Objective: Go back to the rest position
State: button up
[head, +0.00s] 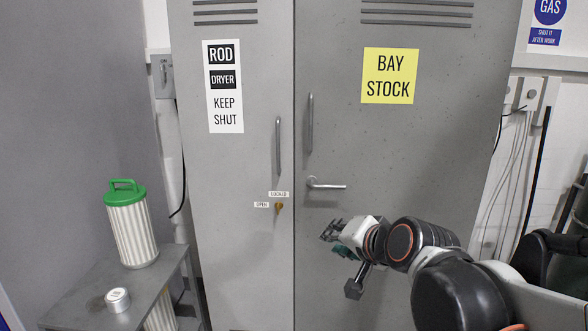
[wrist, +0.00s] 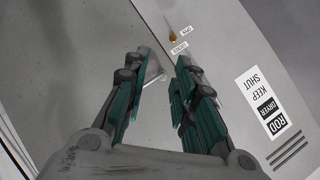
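My gripper (head: 333,236) is in front of the lower right cabinet door, below the lever handle (head: 327,185). It is apart from the door. In the wrist view its two fingers (wrist: 164,60) stand apart with nothing held between them. A small brass key knob (head: 279,207) is on the left door, beside labels reading LOCKED (head: 279,194) and OPEN (head: 262,204). The knob also shows in the wrist view (wrist: 172,38), beyond the fingertips and clear of them. Which label it points to is too small to tell.
The left door (head: 240,165) and right door (head: 400,150) look shut. At the left, a low grey table (head: 82,304) bears a white ribbed canister with a green lid (head: 132,225) and a small round silver tin (head: 117,299). Open room lies before the doors.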

jog(key=s+d+f+n+g+h, duration=0.2)
jog(key=s+d+f+n, duration=0.1)
jog(key=s, duration=0.6)
jog(key=s+d+f+n+g+h, duration=0.2)
jog(key=s+d+f, duration=0.4)
jog(key=s, duration=0.3)
jog(key=shift+s+d+n, duration=0.4)
jog(key=shift+d+n, duration=0.2)
jog(key=shift+d, duration=0.2)
